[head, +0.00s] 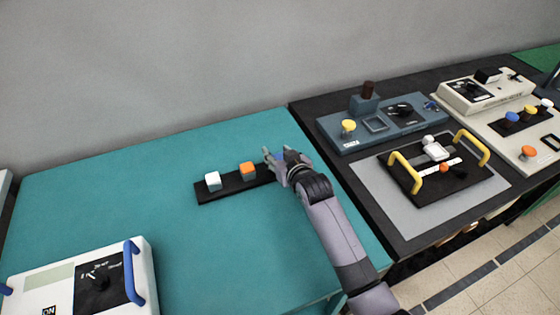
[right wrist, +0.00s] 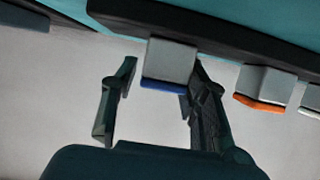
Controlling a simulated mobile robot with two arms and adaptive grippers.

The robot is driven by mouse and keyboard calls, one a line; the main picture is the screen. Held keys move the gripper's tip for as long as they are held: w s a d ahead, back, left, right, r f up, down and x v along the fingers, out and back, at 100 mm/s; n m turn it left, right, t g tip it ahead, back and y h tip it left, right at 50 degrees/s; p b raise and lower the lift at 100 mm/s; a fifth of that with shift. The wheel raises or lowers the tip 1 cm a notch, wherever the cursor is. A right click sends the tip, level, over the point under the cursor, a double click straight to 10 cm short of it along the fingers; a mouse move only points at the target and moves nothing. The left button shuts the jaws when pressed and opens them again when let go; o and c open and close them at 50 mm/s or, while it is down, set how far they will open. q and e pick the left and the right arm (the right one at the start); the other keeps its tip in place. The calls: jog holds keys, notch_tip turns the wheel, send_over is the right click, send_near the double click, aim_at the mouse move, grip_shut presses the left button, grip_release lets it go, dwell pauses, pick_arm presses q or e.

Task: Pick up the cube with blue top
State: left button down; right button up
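The cube with blue top (head: 279,156) sits at the right end of a black strip (head: 225,190) on the teal table, partly hidden by my right gripper (head: 276,164). In the right wrist view, which looks upside down, the cube is grey-white with a blue face (right wrist: 168,85). My right gripper (right wrist: 158,100) is open around the cube's place. One finger is apart from the cube; the other appears very near its side, and I cannot tell if it touches. My left gripper is not in view.
An orange-topped cube (head: 247,170) and a white cube (head: 213,181) sit on the same strip. A white device with blue handles (head: 60,285) is at front left. Control panels (head: 385,122) stand on the dark table at right.

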grip_shut()
dwell(0.4)
